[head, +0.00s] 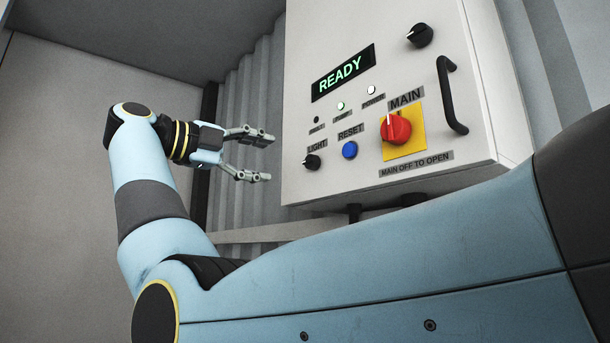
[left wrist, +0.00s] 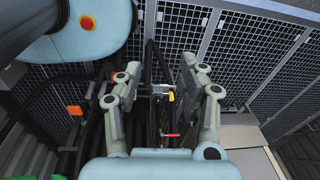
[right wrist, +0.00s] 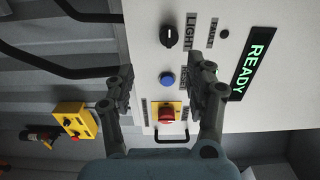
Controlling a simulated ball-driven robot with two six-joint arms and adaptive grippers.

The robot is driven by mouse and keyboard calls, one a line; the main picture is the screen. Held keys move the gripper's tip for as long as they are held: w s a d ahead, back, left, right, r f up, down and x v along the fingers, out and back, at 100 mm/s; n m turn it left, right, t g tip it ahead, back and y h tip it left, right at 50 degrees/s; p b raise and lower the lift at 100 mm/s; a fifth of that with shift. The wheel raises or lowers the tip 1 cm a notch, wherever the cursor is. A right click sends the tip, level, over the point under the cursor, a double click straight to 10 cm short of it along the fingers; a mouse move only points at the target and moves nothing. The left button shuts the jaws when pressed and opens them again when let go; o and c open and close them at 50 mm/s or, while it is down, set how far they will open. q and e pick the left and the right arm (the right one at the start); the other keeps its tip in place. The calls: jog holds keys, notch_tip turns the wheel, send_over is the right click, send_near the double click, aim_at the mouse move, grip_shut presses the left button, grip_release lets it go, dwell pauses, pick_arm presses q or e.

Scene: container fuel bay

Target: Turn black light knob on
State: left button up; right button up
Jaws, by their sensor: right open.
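The black light knob (head: 312,162) is on the lower left of the white control panel, under a LIGHT label (head: 317,144). It carries a white mark that appears to point to the upper left. In the right wrist view the knob (right wrist: 170,37) is at the top, beyond and between the fingertips. My right gripper (head: 262,157) is open and empty, left of the knob and apart from it. Its fingers also show in the right wrist view (right wrist: 163,72). My left gripper (left wrist: 188,68) is open and empty, away from the panel, and is not visible in the head view.
A blue RESET button (head: 350,149) and a red MAIN switch (head: 396,129) on a yellow plate are right of the knob. Another black knob (head: 420,35) and a black handle (head: 452,95) are farther right. A yellow box (right wrist: 75,119) is below left. Mesh panels (left wrist: 240,45) face my left gripper.

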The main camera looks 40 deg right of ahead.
aim_at(308, 161)
jog(key=d+p, duration=0.1)
jog(key=d, duration=0.2)
jog(key=d+r+p, duration=0.1)
jog(key=d, duration=0.2)
jog(key=s+d+p, duration=0.1)
jog(key=d, duration=0.3)
jog(key=shift+s+r, duration=0.1)
jog(key=shift+r, duration=0.3)
jog(key=shift+d, duration=0.4)
pick_arm(q)
jog(key=r, duration=0.1)
jog(key=w+r, duration=0.1)
jog(key=r, duration=0.1)
jog(key=shift+w+d+r, duration=0.15)
jog(key=shift+d, duration=0.2)
pick_arm(e)
grip_shut()
